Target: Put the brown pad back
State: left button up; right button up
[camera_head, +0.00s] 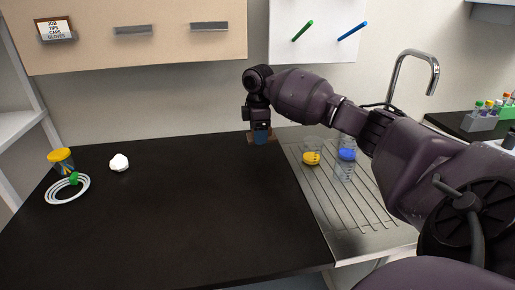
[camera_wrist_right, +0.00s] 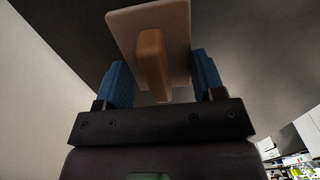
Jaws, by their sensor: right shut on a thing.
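The brown pad (camera_wrist_right: 178,22) is a flat tan plate with a raised block-like handle (camera_wrist_right: 152,60), seen close up in the right wrist view. My right gripper (camera_wrist_right: 160,72) has its blue fingers on either side of the handle and is shut on the pad. In the head view the right gripper (camera_head: 262,136) points down at the back of the black counter, beside the drainboard. Only a small brown edge of the pad (camera_head: 250,138) shows behind it there. I cannot tell whether the pad touches the counter or wall. My left gripper is not in view.
The black counter (camera_head: 170,220) is mostly clear. At its left are a white striped plate (camera_head: 55,196) with a green item, a yellow-and-blue cup (camera_head: 61,160) and a white lump (camera_head: 119,162). Clear beakers with yellow and blue contents (camera_head: 347,154) stand on the metal drainboard (camera_head: 345,215).

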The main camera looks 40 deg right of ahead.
aim_at(258, 153)
jog(key=shift+f, duration=0.65)
notch_tip(258, 153, down, 4)
jog(key=shift+r+b, duration=0.15)
jog(key=shift+b, duration=0.35)
jog(key=o, duration=1.3)
